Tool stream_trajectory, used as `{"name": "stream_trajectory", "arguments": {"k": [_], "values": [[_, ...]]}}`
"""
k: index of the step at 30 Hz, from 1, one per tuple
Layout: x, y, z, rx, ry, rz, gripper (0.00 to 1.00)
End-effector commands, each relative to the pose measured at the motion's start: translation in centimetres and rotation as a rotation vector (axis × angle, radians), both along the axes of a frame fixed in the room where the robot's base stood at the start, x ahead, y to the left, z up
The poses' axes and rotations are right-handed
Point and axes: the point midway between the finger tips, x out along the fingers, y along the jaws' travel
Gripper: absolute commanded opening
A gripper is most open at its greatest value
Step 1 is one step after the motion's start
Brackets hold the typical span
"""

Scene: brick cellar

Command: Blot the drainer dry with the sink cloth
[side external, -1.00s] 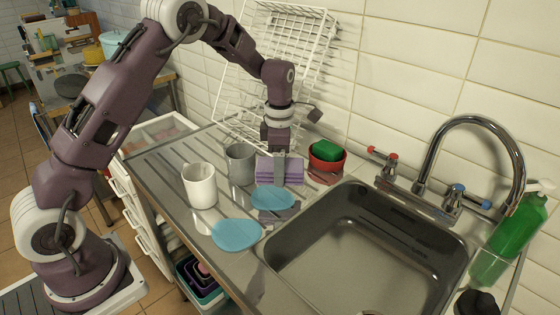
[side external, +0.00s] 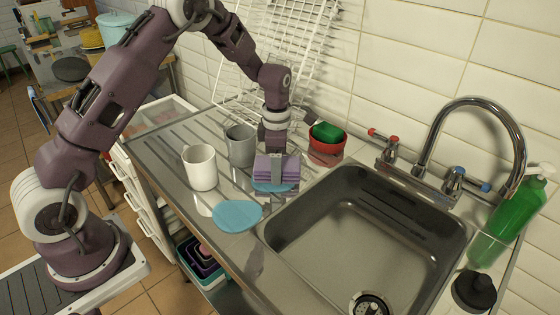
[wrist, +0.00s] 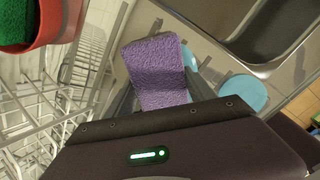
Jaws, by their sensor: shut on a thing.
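The sink cloth (side external: 275,170) is a folded purple pad. It also shows in the wrist view (wrist: 158,68). My gripper (side external: 277,155) is shut on it from above. The cloth is over the far light-blue patch (side external: 272,187), covering much of it; I cannot tell whether it is pressed down. A second light-blue patch (side external: 238,216) lies uncovered nearer the front edge; both patches show beside the cloth in the wrist view. The drainer (side external: 165,160) is the ribbed steel surface left of the sink.
A white mug (side external: 199,167) and a grey mug (side external: 240,146) stand on the drainer left of the cloth. A red pot (side external: 326,150) with a green sponge (side external: 328,132) is behind at right. A white wire rack (side external: 240,90) leans on the wall. The sink basin (side external: 370,235) opens at right.

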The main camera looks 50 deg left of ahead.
Motion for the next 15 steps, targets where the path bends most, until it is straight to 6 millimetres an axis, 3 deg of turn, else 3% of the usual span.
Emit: {"name": "stream_trajectory", "arguments": {"k": [15], "values": [[-3.2, 0.0, 0.8, 0.0, 0.001, 0.0, 0.31]]}}
